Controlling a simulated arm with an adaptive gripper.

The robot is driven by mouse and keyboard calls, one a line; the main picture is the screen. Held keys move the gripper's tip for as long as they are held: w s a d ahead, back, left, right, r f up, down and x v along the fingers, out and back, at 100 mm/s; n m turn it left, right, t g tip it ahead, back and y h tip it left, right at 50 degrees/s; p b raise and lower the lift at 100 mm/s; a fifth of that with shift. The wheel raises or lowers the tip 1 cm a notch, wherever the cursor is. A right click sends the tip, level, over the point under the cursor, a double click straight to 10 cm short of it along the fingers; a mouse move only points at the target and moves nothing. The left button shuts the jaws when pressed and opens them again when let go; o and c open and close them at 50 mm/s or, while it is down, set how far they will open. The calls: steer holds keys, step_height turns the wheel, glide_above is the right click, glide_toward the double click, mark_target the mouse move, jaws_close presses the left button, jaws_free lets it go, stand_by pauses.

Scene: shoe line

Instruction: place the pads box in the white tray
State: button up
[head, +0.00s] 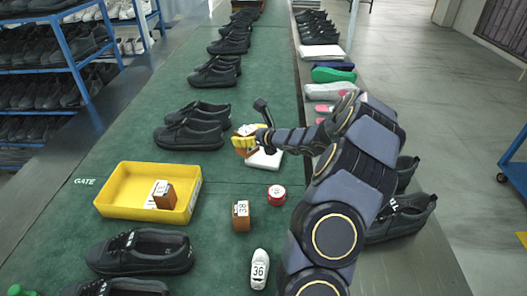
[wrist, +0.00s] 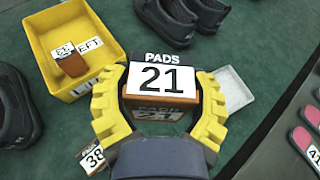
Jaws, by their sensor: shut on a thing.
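The pads box (wrist: 162,77) is brown with a white label reading 21 and a dark PADS strip. My gripper (wrist: 160,100) is shut on it, with yellow fingers on both sides. In the wrist view, the white tray (wrist: 238,88) shows to the right of the box, partly hidden by the right finger. The visible part of the tray is empty.
A yellow bin (head: 128,206) holds a brown box (head: 165,195). A brown box marked 38 (head: 241,216), a red round tin (head: 276,192) and a white item marked 36 (head: 260,268) stand nearby. Black shoes (head: 190,134) line the green belt.

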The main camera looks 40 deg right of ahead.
steer(key=d+m+h, duration=0.1)
steer(key=d+h, duration=0.1)
steer(key=d+m+h, duration=0.1)
steer(key=shift+s+d+f+m, duration=0.2)
steer(key=shift+d+f+m, duration=0.1)
steer(key=shift+d, duration=0.05)
steer(key=m+h, duration=0.3)
glide_above(266, 158)
steer(key=shift+g, duration=0.4)
steer(key=f, duration=1.2)
steer(key=shift+s+a+f, duration=0.1)
steer(key=shift+s+f, duration=0.15)
steer(key=shift+f, duration=0.1)
steer(key=shift+w+f, duration=0.2)
steer(key=shift+f, duration=0.2)
steer(key=shift+w+f, duration=0.1)
steer(key=shift+f, duration=1.4)
steer(key=shift+f, duration=0.1)
steer(key=o, duration=1.2)
steer(key=shift+f, duration=0.1)
